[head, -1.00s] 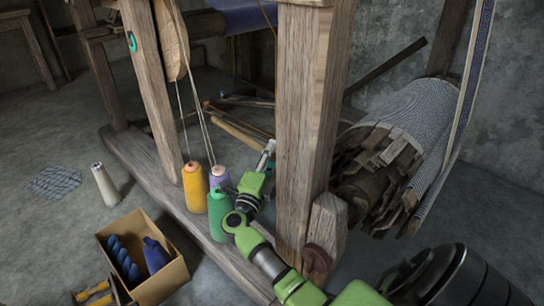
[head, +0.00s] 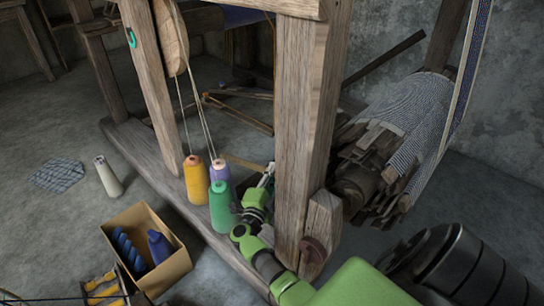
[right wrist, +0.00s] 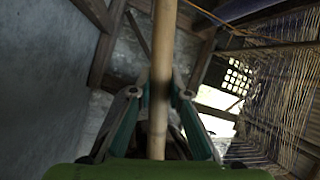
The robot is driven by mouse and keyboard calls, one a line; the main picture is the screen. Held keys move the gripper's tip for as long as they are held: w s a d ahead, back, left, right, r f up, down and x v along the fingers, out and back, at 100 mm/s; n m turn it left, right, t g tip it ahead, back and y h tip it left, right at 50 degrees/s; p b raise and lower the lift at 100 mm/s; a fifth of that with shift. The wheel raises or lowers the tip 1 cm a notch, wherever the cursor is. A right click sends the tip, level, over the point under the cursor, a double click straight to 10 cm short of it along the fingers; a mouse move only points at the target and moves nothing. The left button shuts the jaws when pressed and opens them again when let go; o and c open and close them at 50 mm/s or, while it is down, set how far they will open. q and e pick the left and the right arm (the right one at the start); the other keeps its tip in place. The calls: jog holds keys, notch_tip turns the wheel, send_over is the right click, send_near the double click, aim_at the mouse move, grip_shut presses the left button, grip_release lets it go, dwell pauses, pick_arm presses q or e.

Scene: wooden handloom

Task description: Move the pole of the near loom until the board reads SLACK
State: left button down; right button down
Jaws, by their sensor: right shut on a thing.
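My right gripper (head: 267,176) reaches in low behind the loom's thick front post, past the thread cones. In the right wrist view its fingers (right wrist: 159,92) are shut on a light wooden pole (right wrist: 157,125), which runs lengthwise through the picture between them. In the head view a short pale length of pole (head: 243,163) shows beside the gripper; the rest is hidden by cones and post. The near loom's wooden frame (head: 302,130) fills the middle. No board with a reading is visible. My left gripper is not in view.
Yellow (head: 196,182), purple (head: 221,172) and green (head: 221,208) thread cones stand close left of my right arm. A cardboard box (head: 166,276) with blue yarn lies at the lower left. A patterned cloth roll (head: 400,130) is at right.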

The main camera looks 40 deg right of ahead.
jog(key=c, duration=1.9)
grip_release()
jog(key=shift+a, duration=0.1)
jog(key=v, duration=0.7)
jog(key=shift+a, duration=0.2)
jog(key=shift+s, duration=0.1)
